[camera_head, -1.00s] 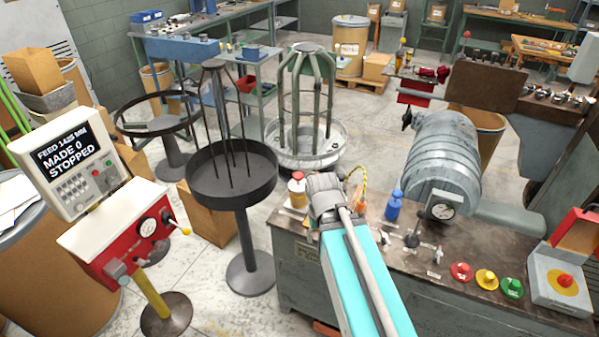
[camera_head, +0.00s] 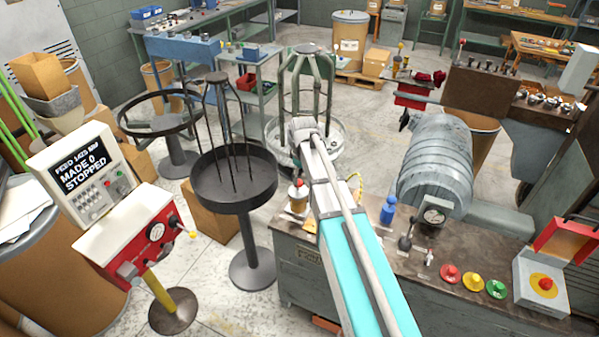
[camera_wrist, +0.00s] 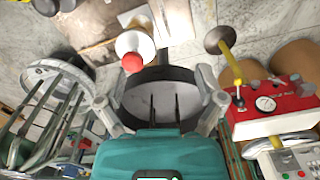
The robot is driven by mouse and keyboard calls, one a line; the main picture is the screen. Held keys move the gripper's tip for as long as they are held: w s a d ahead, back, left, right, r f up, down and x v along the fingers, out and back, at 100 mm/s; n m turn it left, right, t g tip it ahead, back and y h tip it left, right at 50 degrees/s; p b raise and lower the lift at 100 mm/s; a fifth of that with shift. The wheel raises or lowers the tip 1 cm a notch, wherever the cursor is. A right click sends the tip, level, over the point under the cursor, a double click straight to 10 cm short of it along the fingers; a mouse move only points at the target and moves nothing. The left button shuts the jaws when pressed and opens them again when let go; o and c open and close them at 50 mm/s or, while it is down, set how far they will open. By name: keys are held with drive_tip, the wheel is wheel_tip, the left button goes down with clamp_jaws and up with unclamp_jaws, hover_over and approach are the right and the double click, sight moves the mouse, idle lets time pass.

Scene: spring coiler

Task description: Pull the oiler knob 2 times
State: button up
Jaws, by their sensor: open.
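The oiler (camera_head: 298,197) is a small white and amber bottle with a red knob on top. It stands at the left end of the machine bench, left of my arm. In the wrist view the oiler's red knob (camera_wrist: 132,62) points toward the camera, above and left of the middle. My gripper (camera_wrist: 160,100) shows its two fingers spread apart with nothing between them. The knob appears beyond the fingertips, and the fingers do not touch it. In the head view the fingers are hidden by my arm's end.
A black round stand (camera_head: 235,205) with upright rods is left of the bench, partly behind the fingers in the wrist view. A red control box (camera_head: 128,232) stands left.

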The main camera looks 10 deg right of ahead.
drive_tip(key=w+r+n+p, duration=0.2)
drive_tip(key=w+r+n, duration=0.1)
drive_tip(key=w, duration=0.5)
drive_tip(key=shift+r, duration=0.35)
drive_tip(key=shift+w+f, duration=0.1)
wheel_tip(320, 180, down, 14)
drive_tip(key=b, duration=1.3)
drive_tip(key=shift+r, duration=0.2)
